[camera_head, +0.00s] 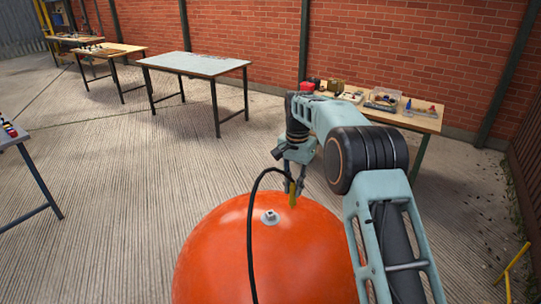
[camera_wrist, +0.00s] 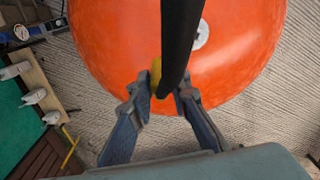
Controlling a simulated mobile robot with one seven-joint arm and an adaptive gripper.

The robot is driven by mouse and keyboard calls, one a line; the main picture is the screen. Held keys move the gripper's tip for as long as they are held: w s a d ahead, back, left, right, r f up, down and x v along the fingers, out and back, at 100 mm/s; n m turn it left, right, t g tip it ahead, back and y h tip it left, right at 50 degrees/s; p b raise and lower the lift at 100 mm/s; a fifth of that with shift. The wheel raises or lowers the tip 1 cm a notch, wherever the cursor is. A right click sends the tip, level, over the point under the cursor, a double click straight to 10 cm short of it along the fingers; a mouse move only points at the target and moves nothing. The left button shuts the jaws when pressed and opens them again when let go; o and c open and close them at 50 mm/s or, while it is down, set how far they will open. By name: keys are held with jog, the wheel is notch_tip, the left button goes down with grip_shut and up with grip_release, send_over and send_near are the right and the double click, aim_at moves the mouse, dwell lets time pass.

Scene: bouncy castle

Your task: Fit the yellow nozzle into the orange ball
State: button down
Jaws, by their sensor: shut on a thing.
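The large orange ball (camera_head: 235,265) sits on the ground below my gripper and fills the upper part of the wrist view (camera_wrist: 110,40). A pale round valve (camera_head: 270,216) is on its top; it also shows in the wrist view (camera_wrist: 202,35). My gripper (camera_head: 293,185) is shut on the yellow nozzle (camera_head: 292,197), which points down near the ball's surface, right of and beyond the valve, apart from it. In the wrist view the nozzle (camera_wrist: 156,70) is partly hidden by the black hose (camera_wrist: 180,40). I cannot tell whether its tip touches the ball.
The hose (camera_head: 250,225) loops down in front of the ball. A wooden table (camera_head: 425,122) with boxes and small items stands behind my arm. A grey table (camera_head: 195,64) and others stand at the back left. A yellow stand (camera_head: 513,264) is at right. Open ground lies left.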

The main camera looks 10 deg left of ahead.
jog(key=a+r+p, duration=0.4)
jog(key=a+p, duration=0.1)
jog(key=a, duration=0.1)
notch_tip(320, 180, down, 7)
jog(key=a+m+b, duration=0.1)
jog(key=b, duration=0.3)
jog(key=shift+w+a, duration=0.15)
jog(key=shift+w, duration=0.05)
jog(key=shift+p, duration=0.75)
dwell(1.6)
jog(key=shift+f, duration=0.25)
jog(key=shift+f+b, duration=0.85)
jog(key=shift+f, duration=0.55)
jog(key=c, duration=1.7)
grip_release()
jog(key=shift+c, duration=0.2)
jog(key=shift+r, duration=0.1)
